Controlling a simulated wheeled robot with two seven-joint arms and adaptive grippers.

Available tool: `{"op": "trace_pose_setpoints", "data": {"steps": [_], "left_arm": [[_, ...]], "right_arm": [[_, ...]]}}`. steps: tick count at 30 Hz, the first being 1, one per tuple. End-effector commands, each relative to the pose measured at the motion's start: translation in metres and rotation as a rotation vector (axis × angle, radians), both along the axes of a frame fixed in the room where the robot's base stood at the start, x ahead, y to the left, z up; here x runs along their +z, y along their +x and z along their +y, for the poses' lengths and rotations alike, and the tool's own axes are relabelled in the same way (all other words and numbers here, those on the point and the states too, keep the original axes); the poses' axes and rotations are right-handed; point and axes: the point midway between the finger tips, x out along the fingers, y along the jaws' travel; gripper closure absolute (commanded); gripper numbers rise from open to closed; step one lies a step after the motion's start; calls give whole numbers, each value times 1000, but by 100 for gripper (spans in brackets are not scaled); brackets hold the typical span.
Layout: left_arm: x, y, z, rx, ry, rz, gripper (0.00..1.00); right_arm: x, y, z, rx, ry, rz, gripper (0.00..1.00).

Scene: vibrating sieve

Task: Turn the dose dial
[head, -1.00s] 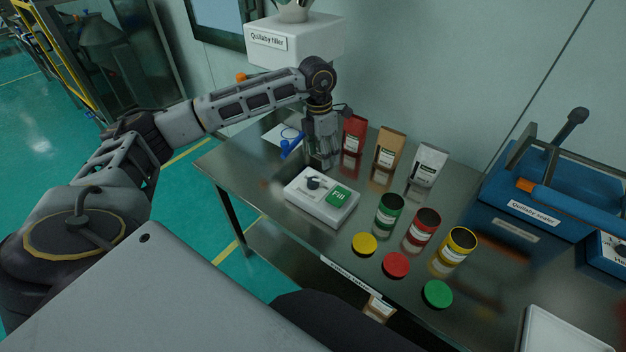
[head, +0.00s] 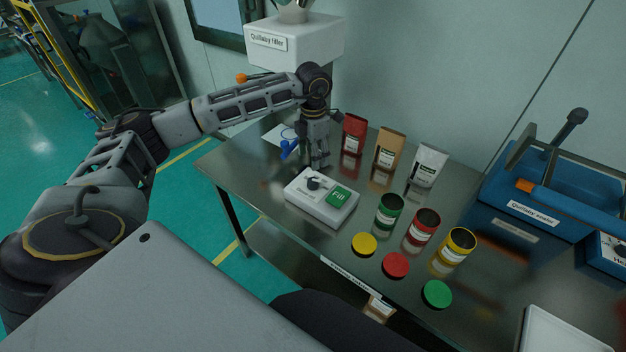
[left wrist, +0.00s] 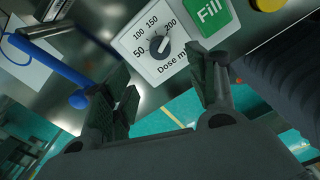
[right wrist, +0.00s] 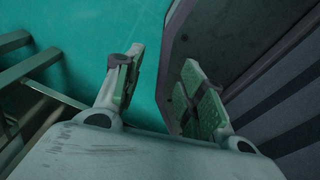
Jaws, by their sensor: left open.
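The dose dial (head: 313,184) is a dark round knob on the white control box (head: 318,213), next to a green Fill button (head: 339,197). In the left wrist view the dial (left wrist: 159,45) sits among the printed marks 50, 100, 150 and 200. Its exact setting is hard to read. My left gripper (head: 317,165) points down just behind the dial, apart from it. In the left wrist view my left gripper (left wrist: 164,76) is open and empty, with the dial beyond its fingertips. My right gripper (right wrist: 165,72) is open and empty, away from the table.
A blue tool (head: 289,150) lies left of my left gripper. Red (head: 354,134), brown (head: 389,148) and white bags stand behind the box. Several jars (head: 389,210) and coloured lids (head: 396,265) stand to its right. The Quilaby filler (head: 295,42) is behind my arm; a blue sealer (head: 530,205) stands right.

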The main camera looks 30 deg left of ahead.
Motion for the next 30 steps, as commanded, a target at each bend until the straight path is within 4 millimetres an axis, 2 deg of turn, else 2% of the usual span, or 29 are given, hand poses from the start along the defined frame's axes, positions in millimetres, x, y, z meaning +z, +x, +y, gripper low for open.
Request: {"op": "trace_pose_setpoints", "data": {"steps": [8,21,30], "left_arm": [[-37,-1,0,0,0,3,42],[-93,0,0,1,0,2,42],[-111,0,0,0,1,0,42]], "right_arm": [[5,-1,4,-1,4,2,60],[11,-6,22,-2,22,7,60],[12,-6,16,0,17,8,60]]}}
